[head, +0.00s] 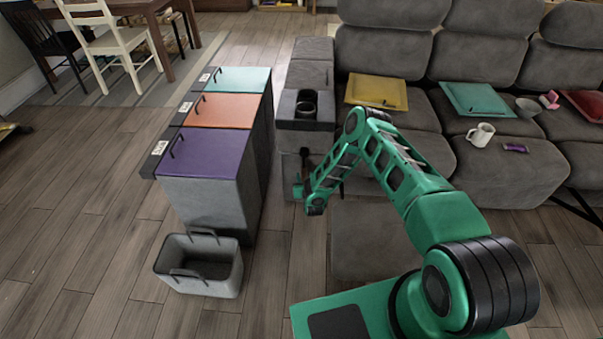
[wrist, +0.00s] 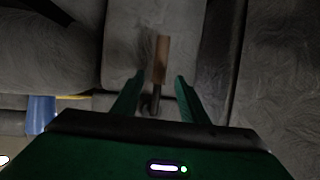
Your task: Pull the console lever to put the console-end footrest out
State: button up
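The console (head: 306,125) with a dark cup holder stands at the left end of the grey sofa. Its lever (head: 305,157) shows as a small dark piece on the console front. In the wrist view the lever (wrist: 162,48) has a brown grip and a dark shaft. My gripper (head: 298,188) is just in front of the console, low down. In the wrist view my gripper (wrist: 160,75) is open, its fingers apart on either side of the lever's line, with no visible contact. The console-end footrest (head: 358,235) is a grey panel below the left seat, partly hidden by my arm.
A cabinet with purple (head: 205,152), orange and teal lids stands left of the console, across a narrow gap. A grey basket (head: 200,268) sits on the floor before it. A mug (head: 480,134), trays and small items lie on the sofa.

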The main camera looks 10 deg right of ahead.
aim_at(304, 172)
jog(key=x, duration=0.7)
jog(key=shift+w, duration=0.2)
